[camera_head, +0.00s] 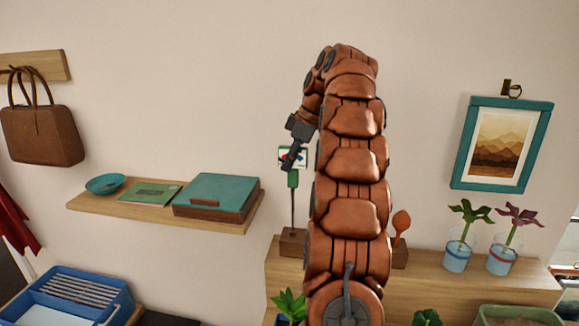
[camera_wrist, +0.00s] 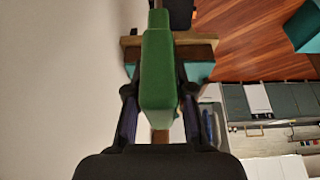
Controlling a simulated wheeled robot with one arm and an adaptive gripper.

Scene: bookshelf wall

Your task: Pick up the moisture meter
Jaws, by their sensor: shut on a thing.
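The moisture meter (camera_head: 293,179) has a green body, a pale face with coloured marks and a thin dark probe pointing down. It stands upright above a dark wooden block (camera_head: 293,243) on the lower shelf; the probe reaches down to the block, and I cannot tell whether its tip is still inside. My gripper (camera_head: 291,160) is at the meter's upper part and partly covers its face. In the wrist view the green body (camera_wrist: 159,70) lies between the two fingers of my gripper (camera_wrist: 158,100), which is shut on it.
A wall shelf (camera_head: 150,213) at left holds a bowl, a booklet and a teal box. The lower shelf (camera_head: 440,277) carries an orange-brown spoon-shaped tool (camera_head: 401,222) and two potted plants (camera_head: 459,255). A framed picture (camera_head: 501,143) hangs at right. My arm hides the middle.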

